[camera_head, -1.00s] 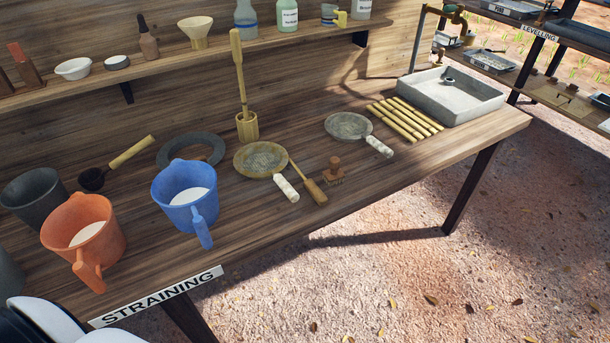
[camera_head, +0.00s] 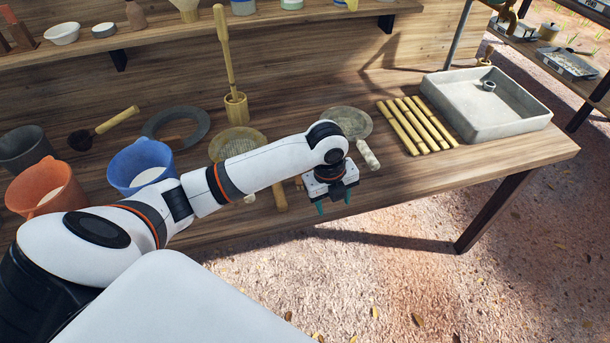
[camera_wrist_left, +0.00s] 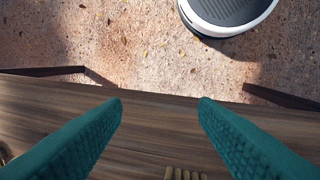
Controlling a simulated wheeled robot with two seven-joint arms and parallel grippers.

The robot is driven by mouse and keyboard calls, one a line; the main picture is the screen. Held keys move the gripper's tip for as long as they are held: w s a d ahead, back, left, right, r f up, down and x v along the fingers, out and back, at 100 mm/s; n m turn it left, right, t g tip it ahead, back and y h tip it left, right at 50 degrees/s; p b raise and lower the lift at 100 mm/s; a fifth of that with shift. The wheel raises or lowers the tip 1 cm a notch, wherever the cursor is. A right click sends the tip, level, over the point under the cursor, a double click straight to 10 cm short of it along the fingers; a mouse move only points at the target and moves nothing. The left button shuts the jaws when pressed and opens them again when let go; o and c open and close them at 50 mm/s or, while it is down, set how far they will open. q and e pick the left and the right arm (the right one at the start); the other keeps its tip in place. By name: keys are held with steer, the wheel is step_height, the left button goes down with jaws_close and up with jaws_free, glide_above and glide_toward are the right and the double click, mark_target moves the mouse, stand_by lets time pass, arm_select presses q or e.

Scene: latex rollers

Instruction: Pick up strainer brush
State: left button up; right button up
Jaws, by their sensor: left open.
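My left gripper (camera_head: 334,202) is open and empty, its teal fingers pointing down over the front edge of the table (camera_head: 420,178). In the left wrist view the two fingers (camera_wrist_left: 161,102) are wide apart with only table and ground between them. What looks like the bristle end of the strainer brush (camera_wrist_left: 185,174) shows at the bottom edge of that view, nearer the wrist than the fingertips. In the head view my arm and gripper hide most or all of the brush. My right gripper is not in view.
A round strainer (camera_head: 350,122) with a pale handle lies behind the gripper. Another strainer (camera_head: 238,139) is partly behind my arm. Bamboo sticks (camera_head: 418,126) and a grey tray (camera_head: 487,104) are to the right. Blue (camera_head: 143,166) and orange (camera_head: 46,188) jugs stand left.

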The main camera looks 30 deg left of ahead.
arm_select(q)
steer(key=w+a+r+m, duration=0.1)
steer(key=a+r+m, duration=0.1)
steer(key=a+r, duration=0.1)
steer(key=w+a+r+m, duration=0.2)
steer(key=a+r, duration=0.2)
steer(key=w+a+r+m+g+y, duration=0.1)
steer(key=w+a+r+m, duration=0.1)
steer(key=a+r, duration=0.1)
steer(key=shift+w+a+r, duration=0.15)
steer(key=shift+a+r, duration=0.2)
steer(key=shift+r, duration=0.25)
steer(key=shift+a, duration=0.25)
step_height(320, 180, down, 6)
steer(key=shift+p, duration=0.4)
steer(key=shift+s+d+f+p, duration=0.15)
steer(key=shift+f+p, duration=0.15)
steer(key=shift+f, duration=1.1)
steer(key=shift+s+d+f+p, duration=0.1)
steer(key=shift+f+p, duration=0.15)
steer(key=shift+f, duration=1.1)
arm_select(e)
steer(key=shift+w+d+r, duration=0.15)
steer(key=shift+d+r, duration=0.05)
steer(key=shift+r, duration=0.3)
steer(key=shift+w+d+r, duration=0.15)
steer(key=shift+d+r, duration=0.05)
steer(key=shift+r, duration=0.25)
arm_select(q)
steer(key=shift+c, duration=0.3)
